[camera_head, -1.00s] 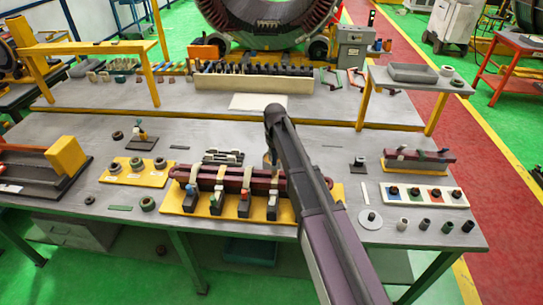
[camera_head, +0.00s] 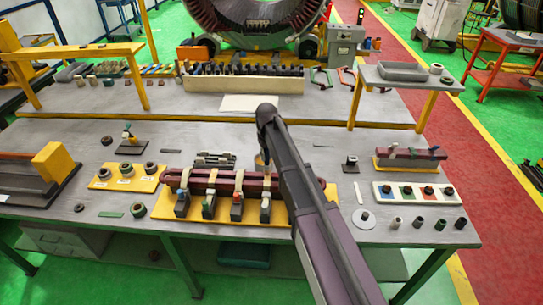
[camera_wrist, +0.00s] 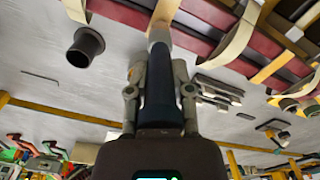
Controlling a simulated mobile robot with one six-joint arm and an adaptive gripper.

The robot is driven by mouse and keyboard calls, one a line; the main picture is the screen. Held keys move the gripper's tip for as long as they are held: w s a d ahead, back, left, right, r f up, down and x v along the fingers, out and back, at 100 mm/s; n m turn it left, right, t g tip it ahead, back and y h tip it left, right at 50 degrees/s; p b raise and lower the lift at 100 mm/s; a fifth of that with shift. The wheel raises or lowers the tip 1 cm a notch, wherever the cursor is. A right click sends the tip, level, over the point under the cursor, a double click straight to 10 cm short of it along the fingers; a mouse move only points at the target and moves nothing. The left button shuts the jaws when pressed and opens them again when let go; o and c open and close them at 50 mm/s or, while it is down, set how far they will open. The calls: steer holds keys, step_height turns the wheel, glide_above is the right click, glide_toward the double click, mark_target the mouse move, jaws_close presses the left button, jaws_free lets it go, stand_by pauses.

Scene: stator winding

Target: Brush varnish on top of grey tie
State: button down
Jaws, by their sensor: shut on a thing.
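My gripper (camera_wrist: 158,92) is shut on a brush with a dark handle (camera_wrist: 157,75). In the head view, dark red coil bars (camera_head: 224,188) lie on a yellow base, wrapped by several pale ties (camera_head: 211,182). Small blocks with coloured tops stand in front of them. My gripper is mostly hidden behind my arm near the bars' right end. I cannot tell which tie is grey.
A yellow plate with dark rings (camera_head: 127,178) stands left of the coil. A white strip with coloured squares (camera_head: 418,193) and several small cups lie right. A dark hollow cylinder (camera_wrist: 86,47) shows in the wrist view.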

steer(key=shift+w+a, duration=0.15)
steer(key=shift+a, duration=0.3)
step_height(320, 180, up, 8)
steer(key=p, duration=0.7)
steer(key=shift+a+f, duration=0.25)
steer(key=shift+a, duration=0.2)
steer(key=shift+s, duration=0.25)
